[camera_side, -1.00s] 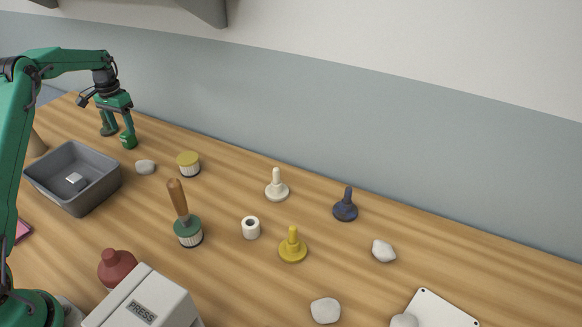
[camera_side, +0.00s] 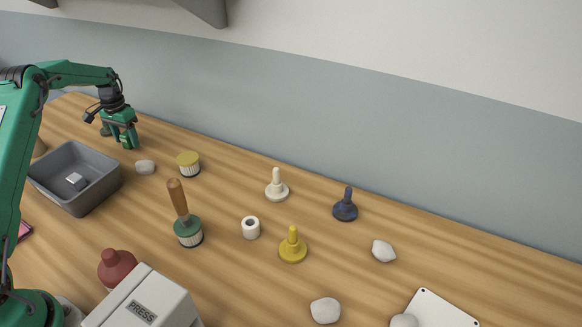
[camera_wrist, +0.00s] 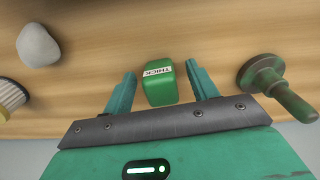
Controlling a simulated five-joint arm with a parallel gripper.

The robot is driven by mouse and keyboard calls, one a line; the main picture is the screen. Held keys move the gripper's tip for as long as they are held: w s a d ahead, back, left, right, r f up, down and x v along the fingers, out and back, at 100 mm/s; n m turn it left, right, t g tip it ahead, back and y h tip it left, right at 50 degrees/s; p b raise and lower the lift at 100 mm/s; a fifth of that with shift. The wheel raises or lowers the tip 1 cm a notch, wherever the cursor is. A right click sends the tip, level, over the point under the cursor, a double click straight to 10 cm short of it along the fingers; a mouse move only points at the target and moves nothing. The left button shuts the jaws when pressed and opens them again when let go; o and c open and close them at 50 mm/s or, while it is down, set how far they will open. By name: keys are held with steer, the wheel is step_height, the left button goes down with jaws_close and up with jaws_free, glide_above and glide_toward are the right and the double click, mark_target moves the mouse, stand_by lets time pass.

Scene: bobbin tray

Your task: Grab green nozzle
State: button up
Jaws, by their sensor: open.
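The green nozzle (camera_wrist: 264,76), a dark green disc with a peg, is at the right of the wrist view, outside my gripper's right finger. In the side view the nozzle (camera_side: 105,131) shows as a small dark shape left of the gripper. My gripper (camera_wrist: 161,70) is open, fingers pointing down at the table. A green block (camera_wrist: 160,88) labelled THICK sits between the two fingers, with a gap visible on each side. In the side view my gripper (camera_side: 124,139) is low at the back left, and the fingers partly hide the block.
A grey stone (camera_wrist: 38,45) lies left of the fingers. A grey bin (camera_side: 95,197) stands in front of the gripper. A yellow-topped brush (camera_side: 188,164), a wooden-handled brush (camera_side: 178,197), and white (camera_side: 277,190), yellow (camera_side: 292,250) and blue (camera_side: 346,211) nozzles stand further right.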

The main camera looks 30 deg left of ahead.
mark_target(124, 134)
steer(key=shift+c, duration=0.5)
steer(key=c, duration=1)
steer(key=shift+o, duration=0.2)
steer(key=shift+r, duration=0.15)
steer(key=shift+r, duration=0.45)
step_height(124, 134, up, 3)
steer(key=shift+r, duration=0.1)
steer(key=d+r, duration=0.6)
steer(key=d, duration=0.5)
steer(key=shift+w+d+r, duration=0.3)
steer(key=shift+r, duration=0.05)
